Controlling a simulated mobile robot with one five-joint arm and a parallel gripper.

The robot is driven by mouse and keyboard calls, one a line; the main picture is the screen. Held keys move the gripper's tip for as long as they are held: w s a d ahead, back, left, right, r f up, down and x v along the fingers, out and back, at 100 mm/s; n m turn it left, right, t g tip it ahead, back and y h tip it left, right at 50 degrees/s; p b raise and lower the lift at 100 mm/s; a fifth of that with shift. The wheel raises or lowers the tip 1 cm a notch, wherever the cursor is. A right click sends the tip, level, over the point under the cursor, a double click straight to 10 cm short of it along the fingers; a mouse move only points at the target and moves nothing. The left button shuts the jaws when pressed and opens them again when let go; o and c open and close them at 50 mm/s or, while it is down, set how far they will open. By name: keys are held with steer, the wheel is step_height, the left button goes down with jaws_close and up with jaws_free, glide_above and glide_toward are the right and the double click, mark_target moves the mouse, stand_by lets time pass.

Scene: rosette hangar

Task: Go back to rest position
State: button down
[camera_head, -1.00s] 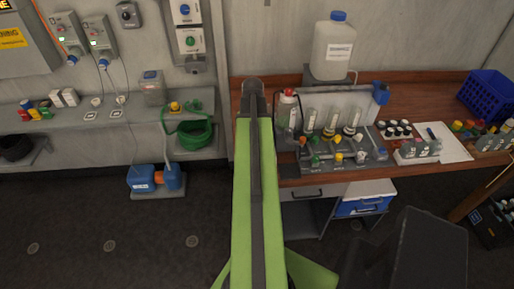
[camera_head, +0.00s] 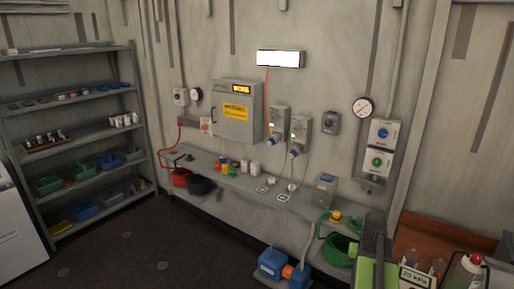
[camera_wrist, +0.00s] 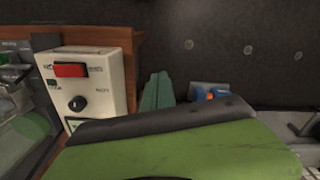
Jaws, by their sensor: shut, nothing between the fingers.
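My gripper (camera_wrist: 158,78) shows in the wrist view as two teal fingers side by side, past a large green and dark part of my arm. The fingers are together with nothing between them. In the head view, a green and dark part of my arm stands at the lower right edge of the workbench; the fingers cannot be made out there. In the wrist view, a white control box (camera_wrist: 88,85) with a red switch and a black knob is left of the fingers. A blue and orange pump (camera_wrist: 210,93) is beyond them on the right.
A wall shelf (camera_head: 235,186) holds cups and a green hose (camera_head: 340,248). The pump (camera_head: 285,267) is below it. A rack (camera_head: 75,130) with bins stands left. The wooden bench (camera_head: 450,240) is at lower right. The dark floor (camera_head: 130,255) is open at lower left.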

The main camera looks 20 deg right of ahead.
steer(key=w+a+f+n+b, duration=0.1)
steer(key=w+a+f+n, duration=0.1)
steer(key=w+a, duration=0.35)
steer(key=w+a+f+n+b, duration=0.1)
steer(key=w+a, duration=0.1)
steer(key=a, duration=0.7)
steer(key=a+f+n+b, duration=0.1)
steer(key=a+n, duration=0.1)
steer(key=a, duration=1)
steer(key=w+a+f+n+b, duration=0.1)
steer(key=a+f+n+b, duration=0.1)
steer(key=a, duration=1)
steer(key=shift+w+a+f+n, duration=0.2)
steer(key=shift+w+f+n, duration=0.05)
steer(key=shift+f+n, duration=0.05)
